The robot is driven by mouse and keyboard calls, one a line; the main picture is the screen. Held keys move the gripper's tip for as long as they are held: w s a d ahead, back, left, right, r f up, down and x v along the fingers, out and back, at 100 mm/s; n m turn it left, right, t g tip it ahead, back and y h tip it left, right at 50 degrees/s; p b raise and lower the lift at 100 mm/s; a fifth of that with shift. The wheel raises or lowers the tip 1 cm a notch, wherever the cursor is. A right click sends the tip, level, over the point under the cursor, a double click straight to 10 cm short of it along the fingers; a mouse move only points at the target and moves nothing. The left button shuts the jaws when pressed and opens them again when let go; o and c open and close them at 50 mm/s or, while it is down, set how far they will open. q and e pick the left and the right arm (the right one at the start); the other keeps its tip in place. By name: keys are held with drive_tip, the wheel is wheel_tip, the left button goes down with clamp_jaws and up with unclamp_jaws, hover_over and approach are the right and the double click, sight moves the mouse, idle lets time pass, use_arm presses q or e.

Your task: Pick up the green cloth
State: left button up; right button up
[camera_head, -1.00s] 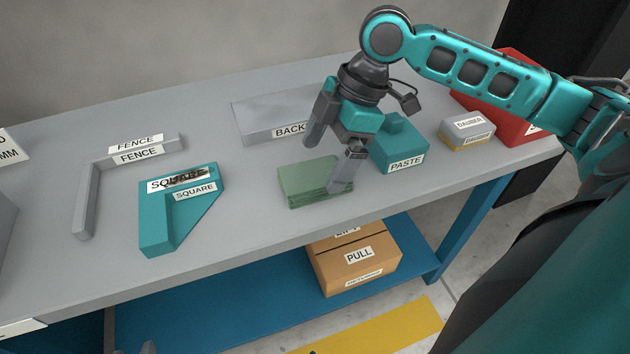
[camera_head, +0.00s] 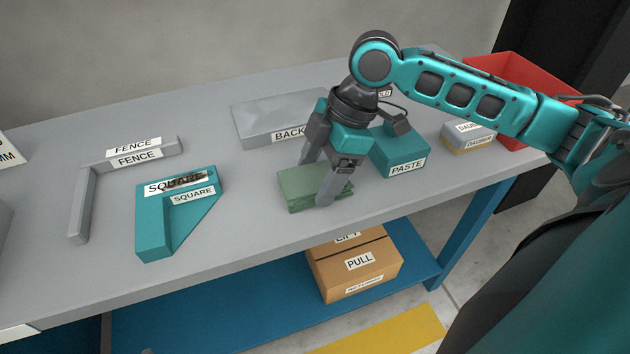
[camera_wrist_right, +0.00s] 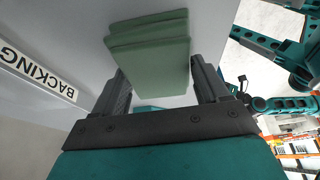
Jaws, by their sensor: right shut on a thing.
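The green cloth (camera_head: 297,190) is a folded, layered stack on the grey bench near its front edge. My right gripper (camera_head: 315,183) points down over it, one finger on the far side and one on the near side. It is shut on the cloth. In the right wrist view the cloth (camera_wrist_right: 150,58) lies between the two fingers and hides part of them. The cloth appears to be at bench height; I cannot tell if it is clear of the surface. My left gripper does not show.
The grey backing block (camera_head: 265,120) stands behind the cloth. The teal paste box (camera_head: 405,163), the dauber block (camera_head: 468,140) and a red bin (camera_head: 510,70) are to the right. The teal square (camera_head: 155,225) and grey fence (camera_head: 85,205) are left. Bench is bare between square and cloth.

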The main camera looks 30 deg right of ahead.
drive_tip(key=shift+c, duration=0.6)
drive_tip(key=shift+r, duration=0.1)
wheel_tip(320, 180, up, 11)
drive_tip(key=p, duration=0.4)
wheel_tip(320, 180, up, 8)
drive_tip(key=f+p, duration=0.1)
drive_tip(key=p, duration=0.1)
hover_over(318, 177)
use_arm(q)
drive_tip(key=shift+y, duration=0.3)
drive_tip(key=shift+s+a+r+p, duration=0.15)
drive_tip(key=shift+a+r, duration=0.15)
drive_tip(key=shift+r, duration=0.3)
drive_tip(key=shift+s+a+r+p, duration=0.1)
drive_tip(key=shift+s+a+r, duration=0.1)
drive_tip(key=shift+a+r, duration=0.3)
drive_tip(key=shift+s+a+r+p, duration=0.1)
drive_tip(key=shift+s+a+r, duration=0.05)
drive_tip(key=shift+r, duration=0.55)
use_arm(e)
drive_tip(key=shift+r, duration=0.95)
